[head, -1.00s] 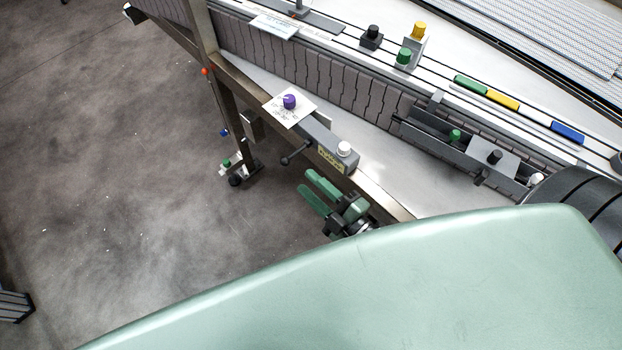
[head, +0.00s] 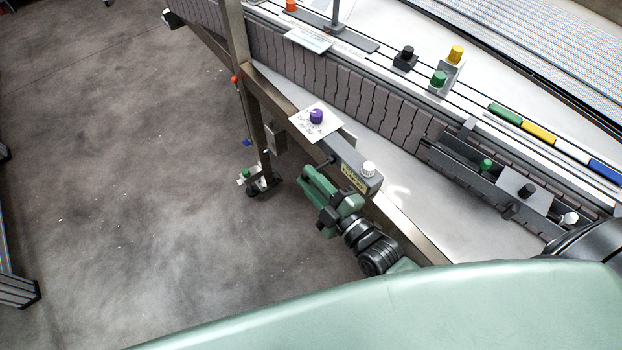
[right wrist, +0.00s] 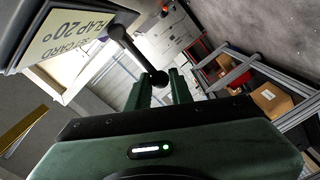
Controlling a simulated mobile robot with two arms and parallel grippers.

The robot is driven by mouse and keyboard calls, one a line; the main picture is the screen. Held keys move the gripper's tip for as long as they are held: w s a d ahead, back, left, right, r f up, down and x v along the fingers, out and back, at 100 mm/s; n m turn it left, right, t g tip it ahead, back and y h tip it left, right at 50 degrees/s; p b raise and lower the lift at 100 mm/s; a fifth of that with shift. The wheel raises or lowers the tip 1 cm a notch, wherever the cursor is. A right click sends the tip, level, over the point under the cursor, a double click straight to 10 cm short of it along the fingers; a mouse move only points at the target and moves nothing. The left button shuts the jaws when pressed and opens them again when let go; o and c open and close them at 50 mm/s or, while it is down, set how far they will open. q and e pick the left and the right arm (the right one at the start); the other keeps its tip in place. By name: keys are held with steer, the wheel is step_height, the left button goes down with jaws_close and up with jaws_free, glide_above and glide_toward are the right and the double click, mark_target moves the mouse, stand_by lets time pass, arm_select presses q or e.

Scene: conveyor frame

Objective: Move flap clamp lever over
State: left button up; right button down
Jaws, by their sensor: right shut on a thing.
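In the right wrist view, the lever (right wrist: 136,50) slants down from the block to a black ball end between my fingers. My right gripper (head: 309,178) is beside the block on its floor side. It also shows in the right wrist view (right wrist: 160,84), shut on the lever at its ball end. My left gripper is not in view.
A purple knob (head: 316,116) on a white plate stands near the block. The metal rail (head: 408,232) runs along the conveyor edge. A frame leg (head: 258,135) stands to the left. The floor (head: 130,180) at left is open.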

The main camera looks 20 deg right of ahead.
steer(key=shift+d+r+p, duration=0.25)
steer(key=shift+r+p, duration=0.45)
steer(key=shift+r, duration=0.25)
steer(key=shift+r, duration=0.1)
steer(key=shift+w+d+r+p, duration=0.1)
steer(key=shift+d+r+p, duration=0.15)
steer(key=shift+r+p, duration=0.3)
steer(key=shift+w+d+r+p, duration=0.1)
steer(key=shift+d+r+p, duration=0.1)
steer(key=shift+r+p, duration=0.3)
steer(key=shift+f, duration=0.1)
